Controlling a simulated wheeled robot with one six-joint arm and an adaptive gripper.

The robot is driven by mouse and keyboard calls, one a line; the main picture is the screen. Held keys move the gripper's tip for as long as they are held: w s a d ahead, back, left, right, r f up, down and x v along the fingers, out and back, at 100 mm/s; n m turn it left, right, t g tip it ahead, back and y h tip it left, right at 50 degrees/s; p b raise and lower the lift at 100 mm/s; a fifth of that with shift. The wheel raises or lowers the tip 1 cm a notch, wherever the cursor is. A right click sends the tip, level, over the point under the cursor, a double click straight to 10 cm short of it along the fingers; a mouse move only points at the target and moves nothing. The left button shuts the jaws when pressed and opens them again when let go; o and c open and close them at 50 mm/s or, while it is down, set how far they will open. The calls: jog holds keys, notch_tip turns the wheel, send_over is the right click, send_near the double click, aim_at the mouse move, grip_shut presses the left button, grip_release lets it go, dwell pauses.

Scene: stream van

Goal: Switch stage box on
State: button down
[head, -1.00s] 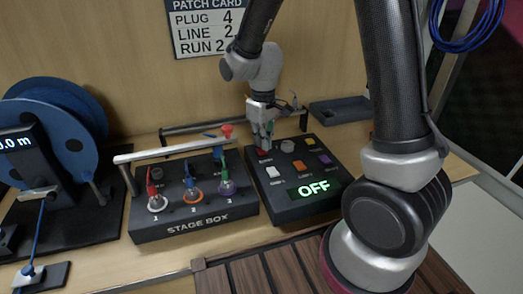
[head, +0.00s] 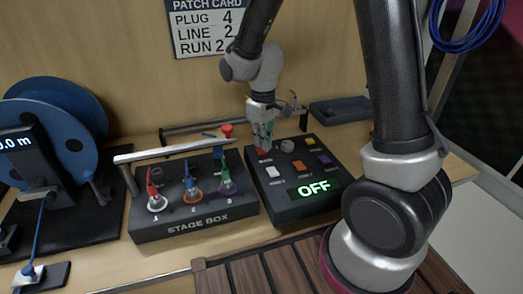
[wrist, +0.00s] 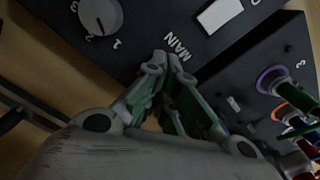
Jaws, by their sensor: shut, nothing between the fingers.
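The stage box (head: 195,226) is a black box lettered STAGE BOX with numbered sockets and upright coloured plugs. Its sockets also show at the right of the wrist view (wrist: 270,82). Right of it stands a black control box (head: 285,207) with several coloured buttons, a grey knob (head: 287,146) and a display (head: 314,188) reading green OFF. My gripper (head: 264,146) is shut and empty over the control box's back left part. In the wrist view its fingertips (wrist: 170,58) are beside the word MAIN. A bit of red shows by the fingertips; the control there is mostly hidden.
A grey bar (head: 180,151) runs above the stage box's back. A blue cable reel (head: 55,130) with a 0.0 m display stands at the left. A dark tray (head: 338,110) lies at the back right. A patch card (head: 205,28) hangs on the wall.

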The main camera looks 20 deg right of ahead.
aim_at(263, 152)
jog(key=shift+f, duration=1.1)
dwell(0.3)
jog(key=shift+r, duration=3.55)
jog(key=s+d+r+m+t, duration=0.2)
jog(key=s+d+r+m, duration=0.1)
jog(key=s+d+r, duration=0.4)
jog(key=s+d+r+m+t, duration=0.2)
jog(key=s+d+r, duration=0.6)
jog(key=s, duration=0.5)
jog(key=shift+r+m, duration=0.35)
jog(key=shift+m, duration=0.15)
